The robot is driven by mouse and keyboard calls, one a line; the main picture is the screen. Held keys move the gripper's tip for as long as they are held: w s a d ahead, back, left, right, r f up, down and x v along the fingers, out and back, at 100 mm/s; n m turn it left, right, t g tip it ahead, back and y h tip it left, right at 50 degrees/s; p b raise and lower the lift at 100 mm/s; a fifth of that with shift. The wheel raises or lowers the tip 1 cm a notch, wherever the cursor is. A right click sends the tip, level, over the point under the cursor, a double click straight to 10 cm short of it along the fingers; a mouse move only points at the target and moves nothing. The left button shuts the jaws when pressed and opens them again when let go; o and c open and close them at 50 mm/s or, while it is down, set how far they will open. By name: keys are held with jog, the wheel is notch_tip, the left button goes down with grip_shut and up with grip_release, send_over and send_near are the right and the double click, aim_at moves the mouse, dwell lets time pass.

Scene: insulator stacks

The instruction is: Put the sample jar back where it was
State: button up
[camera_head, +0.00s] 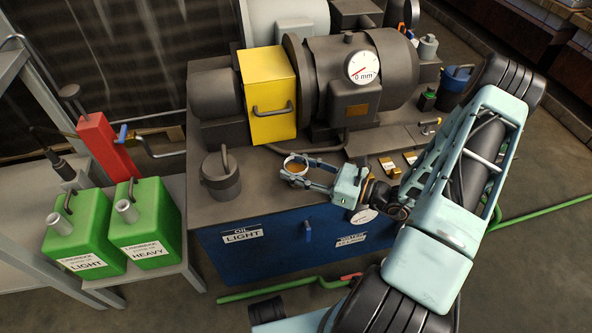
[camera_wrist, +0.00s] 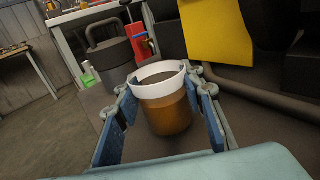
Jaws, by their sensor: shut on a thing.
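The sample jar (camera_wrist: 168,112) is a clear jar with a white rim, partly filled with amber liquid. In the wrist view it is upright between the two blue finger pads of my gripper (camera_wrist: 165,115), which is shut on it. In the head view the jar (camera_head: 295,163) shows its round rim and brown contents at the end of my gripper (camera_head: 299,172). It is over the front part of the blue machine's top. I cannot tell whether its base touches that top.
A grey lidded can (camera_head: 221,178) stands left of the jar. A yellow box (camera_head: 270,97) and a motor with a dial (camera_head: 361,68) are behind. Two green oil cans (camera_head: 146,226) stand on the left bench. A pipe (camera_head: 310,149) runs behind the jar.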

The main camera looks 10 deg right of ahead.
jog(key=shift+f, duration=0.2)
jog(key=o, duration=1.3)
jog(key=shift+r, duration=0.1)
jog(key=shift+r, duration=0.15)
jog(key=p+v, duration=0.2)
jog(key=v, duration=1)
jog(key=shift+p, duration=0.35)
